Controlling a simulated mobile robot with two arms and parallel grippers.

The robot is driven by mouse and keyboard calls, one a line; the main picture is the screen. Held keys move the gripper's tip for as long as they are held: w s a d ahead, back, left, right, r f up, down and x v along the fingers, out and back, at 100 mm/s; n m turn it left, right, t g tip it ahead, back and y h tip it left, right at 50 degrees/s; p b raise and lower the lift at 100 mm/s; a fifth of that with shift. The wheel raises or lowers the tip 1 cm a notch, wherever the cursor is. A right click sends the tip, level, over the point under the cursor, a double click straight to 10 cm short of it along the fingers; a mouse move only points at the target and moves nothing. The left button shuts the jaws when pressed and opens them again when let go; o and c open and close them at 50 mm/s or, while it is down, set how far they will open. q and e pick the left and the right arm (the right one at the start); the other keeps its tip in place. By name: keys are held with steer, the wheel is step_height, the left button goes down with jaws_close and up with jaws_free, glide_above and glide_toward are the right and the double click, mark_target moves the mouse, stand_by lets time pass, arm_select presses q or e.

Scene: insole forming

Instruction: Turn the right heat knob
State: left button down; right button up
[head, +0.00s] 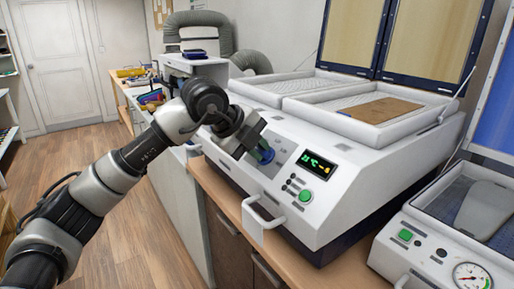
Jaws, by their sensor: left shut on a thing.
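My left gripper (254,146) is at the sloped front panel of the white heating machine (340,205). It is shut on a dark bluish knob (264,156), which is mostly hidden by the fingers. Any other knob on the panel is hidden behind my gripper and arm. To the right of the knob, a small display (316,164) is lit with green characters and an orange mark. A green button (305,195) and several small dark buttons sit below the display. My right gripper is not in view.
The machine's lid stands open, and a brown sheet (380,109) lies on its right tray. A white handle (263,212) sticks out at the front. A second machine with a gauge (471,276) stands at the lower right. The wooden floor (130,240) at left is clear.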

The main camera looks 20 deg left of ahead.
arm_select(q)
steer(key=m+b, duration=0.1)
steer(key=m, duration=0.5)
steer(key=shift+m+b, duration=0.3)
steer(key=shift+b, duration=0.05)
steer(key=m, duration=0.3)
steer(key=shift+m+b, duration=0.3)
steer(key=m, duration=0.3)
steer(key=shift+m, duration=0.4)
steer(key=m, duration=0.6)
steer(key=shift+d+b, duration=0.1)
steer(key=shift+b, duration=0.25)
steer(key=m, duration=0.6)
steer(key=shift+m, duration=0.3)
